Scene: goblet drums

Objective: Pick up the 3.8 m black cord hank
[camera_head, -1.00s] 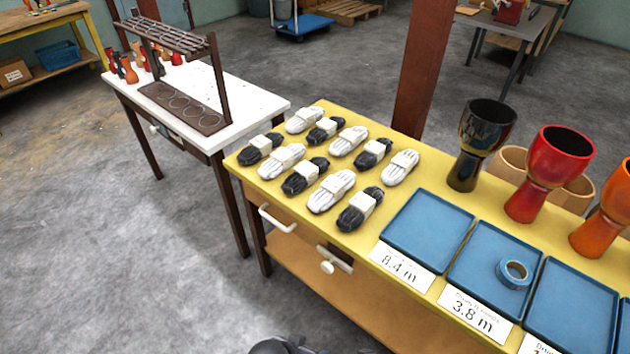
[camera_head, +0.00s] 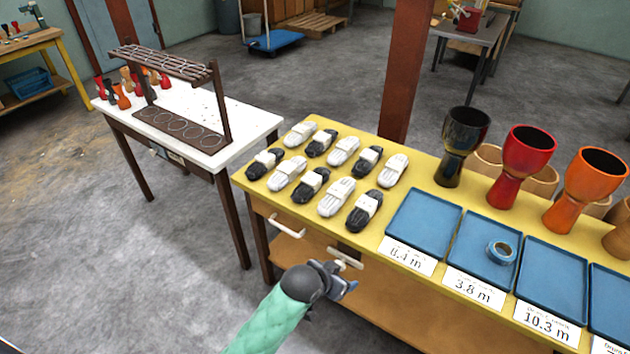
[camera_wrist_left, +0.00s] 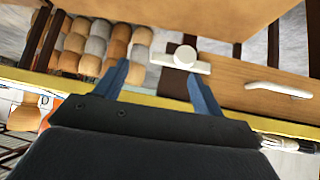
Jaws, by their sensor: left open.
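Several black cord hanks (camera_head: 364,211) and white cord hanks (camera_head: 336,197) lie in rows on the left part of the yellow table (camera_head: 420,170), each with a pale band. I cannot read any length on the bands, so which black hank is 3.8 m cannot be told. My left gripper (camera_head: 345,283) is low in front of the table, below the hanks and apart from them. In the left wrist view it is open and empty (camera_wrist_left: 160,80), facing the table's wooden front. My right gripper is not in view.
Goblet drums (camera_head: 523,160) stand behind. A drawer handle (camera_head: 287,226) and a white knob (camera_wrist_left: 185,56) stick out of the table front. A rack (camera_head: 170,60) stands on a white table.

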